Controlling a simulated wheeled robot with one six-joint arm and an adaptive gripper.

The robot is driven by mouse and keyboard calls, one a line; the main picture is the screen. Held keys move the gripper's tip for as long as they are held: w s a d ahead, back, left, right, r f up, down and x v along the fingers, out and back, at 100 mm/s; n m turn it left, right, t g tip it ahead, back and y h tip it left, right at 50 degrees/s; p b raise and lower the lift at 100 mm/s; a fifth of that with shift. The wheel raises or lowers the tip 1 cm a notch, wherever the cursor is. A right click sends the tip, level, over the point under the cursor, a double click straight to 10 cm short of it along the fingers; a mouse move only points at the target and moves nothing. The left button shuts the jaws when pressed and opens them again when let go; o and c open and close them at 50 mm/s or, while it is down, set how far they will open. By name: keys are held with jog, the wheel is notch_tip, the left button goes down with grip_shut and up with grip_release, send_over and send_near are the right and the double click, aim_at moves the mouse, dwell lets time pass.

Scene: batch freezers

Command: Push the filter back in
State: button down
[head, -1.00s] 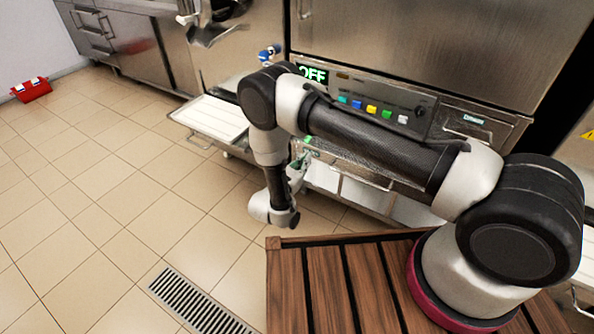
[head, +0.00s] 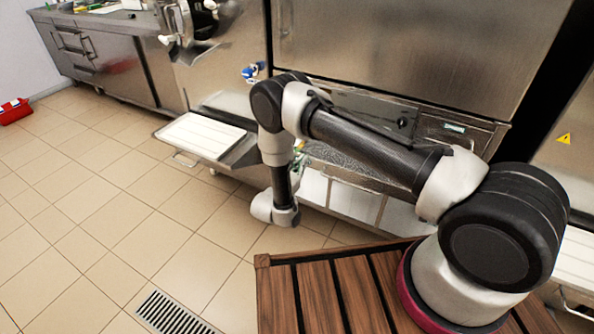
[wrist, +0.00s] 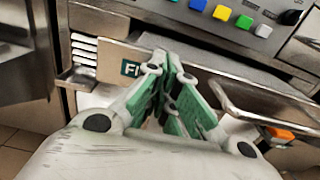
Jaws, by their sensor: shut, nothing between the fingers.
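In the wrist view, the filter's metal front (wrist: 112,62) carries a green label starting "FI"; the rest of the label is hidden behind my fingers. It lies just left of my gripper (wrist: 163,72), beside white slats in the machine front. My gripper's green and white fingers are closed together with nothing between them, pointing at the machine front. I cannot tell whether the fingertips touch the filter or how far it sticks out. In the head view, my arm hides the filter and most of the gripper.
A row of coloured buttons (wrist: 222,13) runs above the filter. A bar handle (wrist: 265,103) stands out to the right of my fingers. In the head view, a white tray (head: 202,134) juts out at left.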

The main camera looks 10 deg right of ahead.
jog(key=x, duration=1.5)
jog(key=shift+w+d, duration=0.15)
jog(key=shift+w, duration=0.1)
jog(key=shift+s, duration=0.1)
